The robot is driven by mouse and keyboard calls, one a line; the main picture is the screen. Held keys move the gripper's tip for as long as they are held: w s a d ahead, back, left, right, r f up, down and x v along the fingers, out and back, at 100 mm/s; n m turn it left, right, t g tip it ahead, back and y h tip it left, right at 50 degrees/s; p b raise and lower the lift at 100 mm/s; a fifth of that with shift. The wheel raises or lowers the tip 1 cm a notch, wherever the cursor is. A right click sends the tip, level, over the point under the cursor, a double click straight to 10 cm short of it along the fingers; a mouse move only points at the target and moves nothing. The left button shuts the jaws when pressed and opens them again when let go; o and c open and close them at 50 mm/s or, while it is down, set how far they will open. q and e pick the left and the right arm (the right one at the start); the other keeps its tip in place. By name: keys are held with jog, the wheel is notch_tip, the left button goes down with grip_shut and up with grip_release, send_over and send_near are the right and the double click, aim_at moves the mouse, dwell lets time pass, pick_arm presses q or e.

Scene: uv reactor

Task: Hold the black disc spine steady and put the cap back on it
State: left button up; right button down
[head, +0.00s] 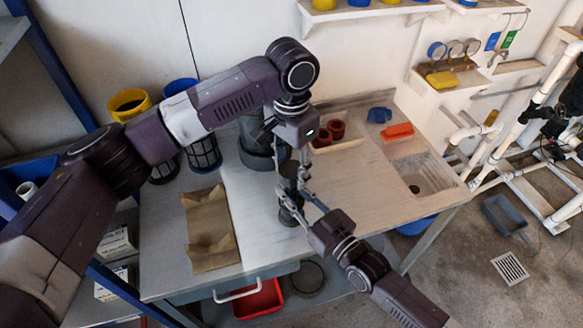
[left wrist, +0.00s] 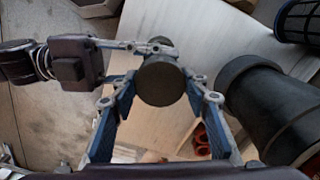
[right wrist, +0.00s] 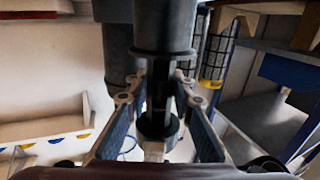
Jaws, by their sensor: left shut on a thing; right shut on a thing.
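The black disc spine (head: 291,214) stands upright on the pale bench, with a dark cap (head: 289,170) directly above it. My left gripper (head: 291,167) comes from above and is shut on the cap, whose round top (left wrist: 162,83) shows between its fingers in the left wrist view. My right gripper (head: 297,196) reaches in from the lower right, shut on the spine below the cap. In the right wrist view the narrow spine shaft (right wrist: 157,92) is between the right fingers, and the wide cap (right wrist: 165,25) is above. I cannot tell whether cap and spine are fully joined.
A large dark cylinder (head: 256,150) stands close behind the cap. Dark mesh cylinders (head: 204,154) stand further left. Reddish rings (head: 328,133) and a sink (head: 424,172) are to the right. Bench between is clear.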

pick_arm(q)
jog(key=m, duration=2)
jog(key=o, duration=1.4)
jog(key=shift+c, duration=0.2)
notch_tip(320, 180, up, 12)
